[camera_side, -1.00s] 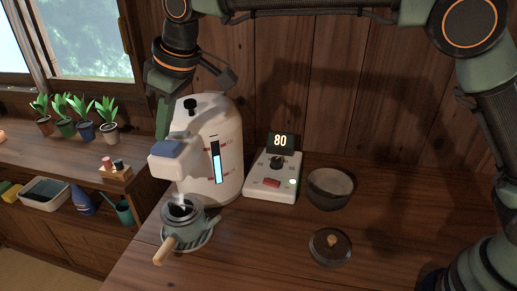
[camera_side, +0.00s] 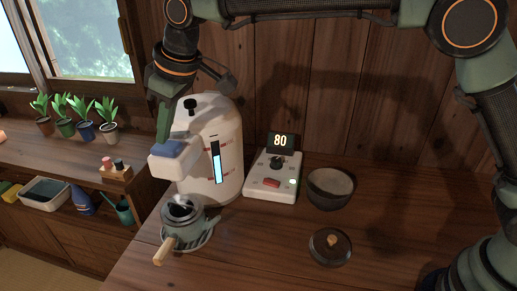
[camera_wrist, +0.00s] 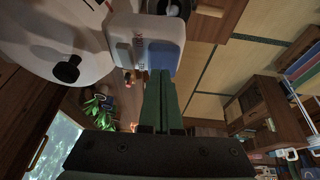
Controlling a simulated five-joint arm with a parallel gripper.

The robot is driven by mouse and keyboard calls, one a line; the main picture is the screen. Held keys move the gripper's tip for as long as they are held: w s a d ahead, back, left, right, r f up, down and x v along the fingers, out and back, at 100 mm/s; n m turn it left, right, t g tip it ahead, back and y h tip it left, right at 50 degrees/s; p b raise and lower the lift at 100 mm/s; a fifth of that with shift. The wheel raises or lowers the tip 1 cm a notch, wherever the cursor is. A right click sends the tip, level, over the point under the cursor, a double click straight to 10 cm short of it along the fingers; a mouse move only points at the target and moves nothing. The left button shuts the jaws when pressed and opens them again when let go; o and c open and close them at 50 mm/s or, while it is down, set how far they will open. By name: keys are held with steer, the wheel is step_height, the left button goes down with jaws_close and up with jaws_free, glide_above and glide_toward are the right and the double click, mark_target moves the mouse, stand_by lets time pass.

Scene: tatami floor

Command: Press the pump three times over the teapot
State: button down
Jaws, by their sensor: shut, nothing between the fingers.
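The pump is a white dispenser (camera_side: 213,165) with a blue press pad (camera_side: 170,147) on top of its spout head. The pad also shows in the wrist view (camera_wrist: 163,59). The teapot (camera_side: 184,211), grey-green and lidless with a wooden side handle, stands under the spout on a slatted round stand (camera_side: 204,241). Its dark opening shows at the top of the wrist view (camera_wrist: 172,9). My gripper (camera_wrist: 160,74) is shut and empty, its green fingertips at the pad's edge in the wrist view. In the side view my gripper (camera_side: 162,132) is just above the pad; contact is unclear.
A control box (camera_side: 271,178) reading 80 stands right of the dispenser. A dark bowl (camera_side: 330,190) and a round lid (camera_side: 330,246) sit further right. Potted plants (camera_side: 72,118) stand on the left shelf. The front right of the counter is clear.

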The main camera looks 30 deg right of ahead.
steer(key=shift+f, duration=0.95)
steer(key=shift+r, duration=1.35)
steer(key=shift+f, duration=0.1)
steer(key=shift+f, duration=0.35)
